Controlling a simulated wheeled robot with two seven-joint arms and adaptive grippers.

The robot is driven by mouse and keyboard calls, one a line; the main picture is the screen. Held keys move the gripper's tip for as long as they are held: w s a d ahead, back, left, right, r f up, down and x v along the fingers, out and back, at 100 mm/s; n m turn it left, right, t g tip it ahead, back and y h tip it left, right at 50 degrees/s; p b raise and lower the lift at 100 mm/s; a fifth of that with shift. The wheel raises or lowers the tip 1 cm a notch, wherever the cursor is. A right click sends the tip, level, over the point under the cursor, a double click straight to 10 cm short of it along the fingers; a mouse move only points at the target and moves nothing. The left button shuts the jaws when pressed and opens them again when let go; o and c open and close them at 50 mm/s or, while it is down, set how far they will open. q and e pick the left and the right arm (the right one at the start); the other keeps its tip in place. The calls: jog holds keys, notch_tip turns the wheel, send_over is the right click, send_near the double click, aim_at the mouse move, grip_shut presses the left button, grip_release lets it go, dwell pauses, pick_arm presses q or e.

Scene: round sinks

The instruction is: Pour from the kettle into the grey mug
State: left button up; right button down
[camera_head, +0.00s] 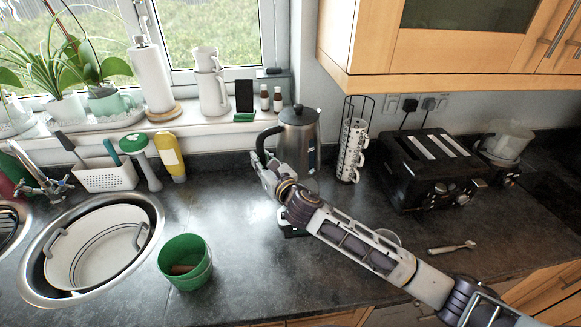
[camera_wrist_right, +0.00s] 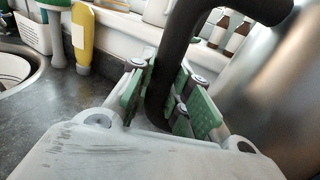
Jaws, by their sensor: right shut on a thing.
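The kettle (camera_head: 300,147) is steel with a black lid and black handle. It stands roughly upright near the back of the counter, in front of the window corner. My right gripper (camera_head: 262,165) is shut on its handle. In the right wrist view the green finger pads of the gripper (camera_wrist_right: 170,100) lie on both sides of the black handle (camera_wrist_right: 188,40), with the kettle body (camera_wrist_right: 275,95) to the right. The kettle's lower part is partly hidden by my arm. A pale round rim (camera_head: 387,236) shows behind my forearm; I cannot tell whether it is the grey mug. My left gripper is out of view.
A mug rack (camera_head: 352,150) and black toaster (camera_head: 430,165) stand right of the kettle. A green bucket (camera_head: 186,262) and round sink (camera_head: 95,245) are at the left.

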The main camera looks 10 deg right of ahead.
jog(key=shift+w+r, duration=0.1)
jog(key=shift+r, duration=0.25)
